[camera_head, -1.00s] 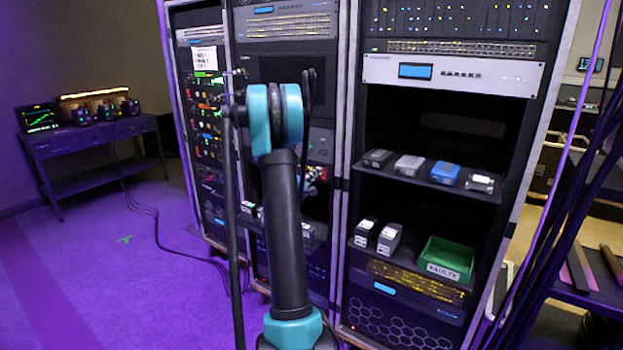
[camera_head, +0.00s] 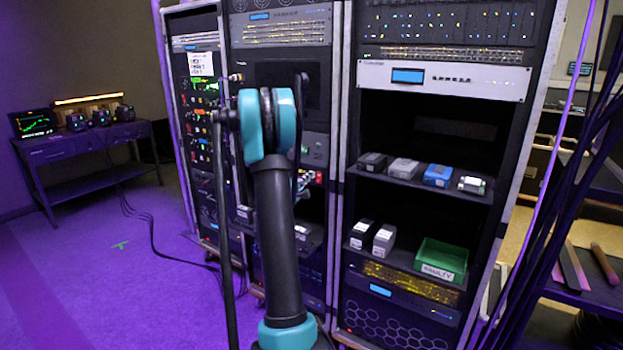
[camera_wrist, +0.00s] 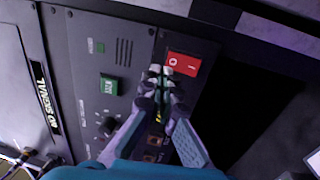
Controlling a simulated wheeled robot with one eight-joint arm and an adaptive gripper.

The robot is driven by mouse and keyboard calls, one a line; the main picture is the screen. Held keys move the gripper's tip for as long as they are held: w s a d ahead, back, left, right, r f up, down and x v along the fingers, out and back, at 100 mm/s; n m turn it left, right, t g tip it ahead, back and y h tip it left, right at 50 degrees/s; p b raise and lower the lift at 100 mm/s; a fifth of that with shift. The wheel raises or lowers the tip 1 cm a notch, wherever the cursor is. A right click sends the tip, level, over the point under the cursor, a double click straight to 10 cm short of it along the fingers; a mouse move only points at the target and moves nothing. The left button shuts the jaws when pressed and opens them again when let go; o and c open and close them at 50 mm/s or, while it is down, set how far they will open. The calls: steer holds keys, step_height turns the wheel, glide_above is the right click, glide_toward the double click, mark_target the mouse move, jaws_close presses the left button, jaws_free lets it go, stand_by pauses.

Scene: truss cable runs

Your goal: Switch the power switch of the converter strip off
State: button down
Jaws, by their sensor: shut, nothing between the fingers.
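In the wrist view, a red rocker switch (camera_wrist: 183,65) with white O and I marks sits on a dark panel (camera_wrist: 85,50), which I take to be the converter strip. My gripper (camera_wrist: 160,75) is shut and empty, its fingertips just beside the switch's left edge. I cannot tell whether they touch it, nor which way the rocker is tipped. In the head view my arm hides most of this area.
The right rack's shelf (camera_head: 420,182) holds several small boxes, with a green "FAULTY" bin (camera_head: 440,262) below. Dark cables (camera_head: 575,215) hang at the right. The purple floor at left is mostly clear.

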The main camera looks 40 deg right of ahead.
steer(key=r+v, duration=0.2)
steer(key=v, duration=0.8)
steer(key=shift+s+a+r, duration=0.25)
steer(key=shift+s+a, duration=0.05)
steer(key=shift+a, duration=0.2)
steer(key=shift+s, duration=0.1)
